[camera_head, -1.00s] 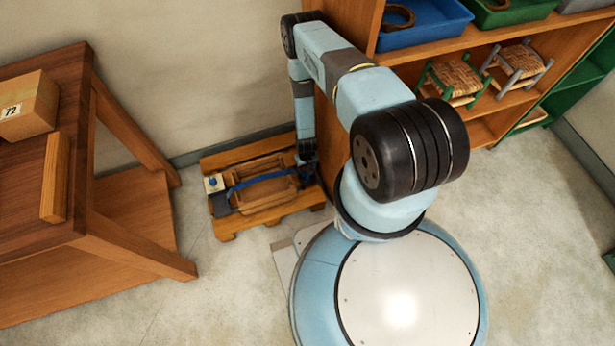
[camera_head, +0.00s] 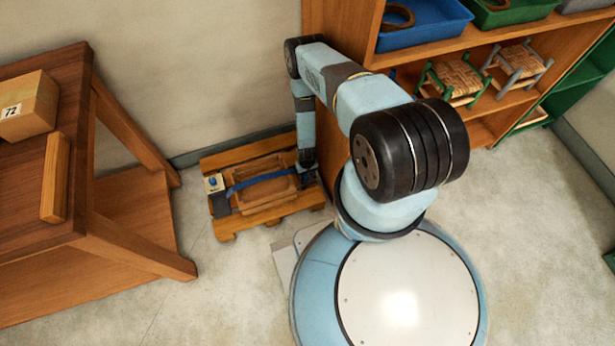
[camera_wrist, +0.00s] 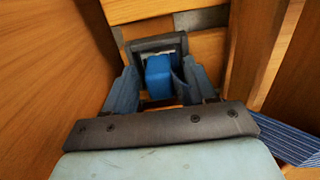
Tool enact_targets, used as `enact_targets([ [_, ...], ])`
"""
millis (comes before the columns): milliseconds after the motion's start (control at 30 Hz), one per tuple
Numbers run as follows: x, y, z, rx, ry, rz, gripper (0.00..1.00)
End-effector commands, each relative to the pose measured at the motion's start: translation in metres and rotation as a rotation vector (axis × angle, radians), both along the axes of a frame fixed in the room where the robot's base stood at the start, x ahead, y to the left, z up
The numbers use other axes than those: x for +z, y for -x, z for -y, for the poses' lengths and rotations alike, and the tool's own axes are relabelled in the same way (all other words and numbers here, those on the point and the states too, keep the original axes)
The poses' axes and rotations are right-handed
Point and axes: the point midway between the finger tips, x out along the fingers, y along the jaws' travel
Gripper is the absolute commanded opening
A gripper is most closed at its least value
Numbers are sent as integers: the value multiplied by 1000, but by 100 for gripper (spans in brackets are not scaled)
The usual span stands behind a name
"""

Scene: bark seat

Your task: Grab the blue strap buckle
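The blue strap buckle (camera_wrist: 159,76) shows in the wrist view as a small blue block by a dark frame. My gripper (camera_wrist: 163,88) is open, with one finger on each side of the buckle and what look like narrow gaps between. In the head view my gripper (camera_head: 307,168) points down at the right end of the wooden pallet (camera_head: 225,230); there the buckle is hidden or too small to tell. The blue strap (camera_head: 262,180) crosses a wooden crate (camera_head: 243,201) on the pallet. It also shows at the lower right of the wrist view (camera_wrist: 290,139).
A white block with a blue knob (camera_head: 213,183) sits at the pallet's left end. A wooden shelf unit (camera_head: 345,30) stands close to the right of my gripper. A wooden table (camera_head: 75,215) is at left. The floor in front is clear.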

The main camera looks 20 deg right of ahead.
Motion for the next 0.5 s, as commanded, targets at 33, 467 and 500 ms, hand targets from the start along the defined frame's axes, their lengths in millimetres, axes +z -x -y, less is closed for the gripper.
enact_targets([
  [33,0,0,0,0,0,0,51],
  [467,0,0,0,0,0,0,10],
  [500,0,0,0,0,0,0,6],
])
